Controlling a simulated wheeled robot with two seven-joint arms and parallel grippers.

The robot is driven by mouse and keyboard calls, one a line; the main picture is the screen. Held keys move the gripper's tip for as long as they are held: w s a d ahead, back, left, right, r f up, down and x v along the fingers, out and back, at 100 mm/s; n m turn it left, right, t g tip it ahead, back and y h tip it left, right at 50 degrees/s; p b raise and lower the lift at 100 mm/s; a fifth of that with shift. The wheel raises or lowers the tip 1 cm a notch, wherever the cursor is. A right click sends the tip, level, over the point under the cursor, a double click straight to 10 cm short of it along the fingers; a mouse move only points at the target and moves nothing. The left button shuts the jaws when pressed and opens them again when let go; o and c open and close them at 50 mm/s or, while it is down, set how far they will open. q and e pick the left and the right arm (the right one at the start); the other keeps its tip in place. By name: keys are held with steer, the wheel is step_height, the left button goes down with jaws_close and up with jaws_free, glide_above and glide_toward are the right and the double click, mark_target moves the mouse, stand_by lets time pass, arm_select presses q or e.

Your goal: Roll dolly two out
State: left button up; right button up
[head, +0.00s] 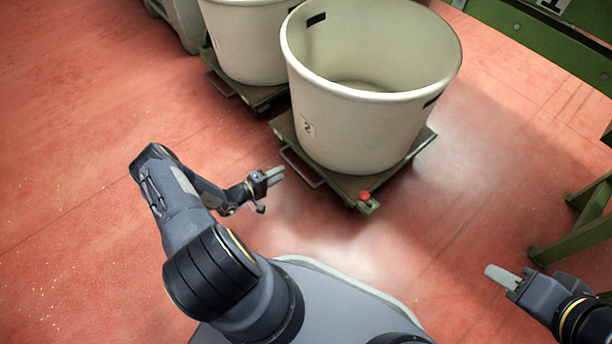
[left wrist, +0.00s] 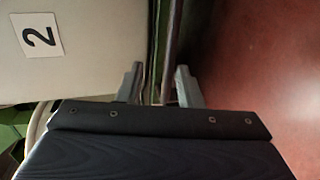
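Dolly two (head: 342,186) is a low green platform bearing a large pale, empty tub (head: 375,125) marked "2". A thin metal handle (head: 303,168) juts from its near left side, and a red knob (head: 365,197) sits at its front corner. My left gripper (head: 277,175) is just left of the handle. In the left wrist view its fingers (left wrist: 160,80) are apart, with a bar (left wrist: 171,45) running up between and beyond the tips; I cannot tell whether they touch it. The "2" label (left wrist: 39,35) shows there too. My right gripper (head: 500,275) hangs over the floor at lower right, its finger gap hidden.
Another pale tub (head: 245,50) on a green dolly (head: 257,96) stands close behind at left. Green framework (head: 575,235) stands at the right, and a green beam (head: 545,35) crosses the upper right. The red floor (head: 70,170) is clear at left and in front of dolly two.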

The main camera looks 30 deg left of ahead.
mark_target(295, 167)
arm_select(q)
steer(key=b+x, duration=0.1)
steer(key=x, duration=0.1)
steer(key=f+b+x, duration=0.1)
steer(key=x, duration=0.2)
steer(key=b+x, duration=0.1)
steer(key=x, duration=0.2)
steer(key=shift+s+f, duration=0.2)
steer(key=shift+f, duration=0.05)
steer(key=shift+c, duration=0.3)
jaws_close()
